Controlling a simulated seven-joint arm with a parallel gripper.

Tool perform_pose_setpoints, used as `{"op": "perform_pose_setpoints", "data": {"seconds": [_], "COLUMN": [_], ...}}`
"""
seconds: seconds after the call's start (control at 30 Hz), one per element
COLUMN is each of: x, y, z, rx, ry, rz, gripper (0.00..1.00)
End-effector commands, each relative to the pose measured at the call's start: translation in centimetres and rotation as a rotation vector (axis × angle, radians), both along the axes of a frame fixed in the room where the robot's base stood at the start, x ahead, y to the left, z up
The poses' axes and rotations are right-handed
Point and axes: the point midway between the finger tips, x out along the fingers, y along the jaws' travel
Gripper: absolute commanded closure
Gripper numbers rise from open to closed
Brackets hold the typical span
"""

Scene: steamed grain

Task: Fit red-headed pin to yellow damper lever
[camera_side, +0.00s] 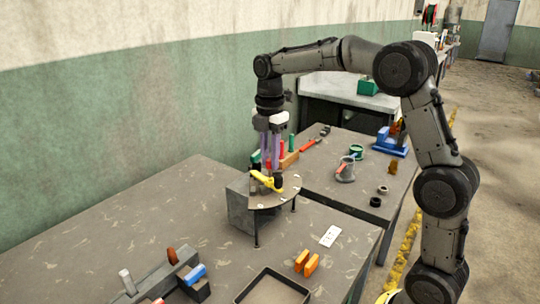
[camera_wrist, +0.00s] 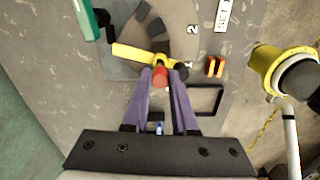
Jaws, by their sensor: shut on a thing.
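My gripper (camera_side: 270,164) points down over a raised grey plate (camera_side: 288,192) on thin legs. Its purple fingers are shut on the red-headed pin (camera_wrist: 159,77), whose red head shows between the fingertips in the wrist view. The yellow damper lever (camera_side: 264,180) lies across the plate and also shows in the wrist view (camera_wrist: 132,53), just beyond the fingertips. The pin is close to the lever's right end in that view. The pin's shank is hidden, so I cannot tell whether it is in the lever or above it.
A grey box (camera_side: 238,206) stands beside the plate. Orange blocks (camera_side: 306,262), a white card (camera_side: 330,236) and a black-rimmed tray (camera_side: 240,296) are in front. A fixture with coloured handles (camera_side: 160,276) is at lower left. The left of the bench is clear.

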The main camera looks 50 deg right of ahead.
Motion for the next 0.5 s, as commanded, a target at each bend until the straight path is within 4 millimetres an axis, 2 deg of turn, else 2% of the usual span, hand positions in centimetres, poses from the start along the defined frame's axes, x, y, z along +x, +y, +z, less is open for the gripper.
{"op": "perform_pose_setpoints", "data": {"seconds": [0.5], "x": [0.01], "y": [0.00], "z": [-0.53], "rx": [0.000], "ry": [-0.001], "rz": [0.000], "gripper": [1.00]}}
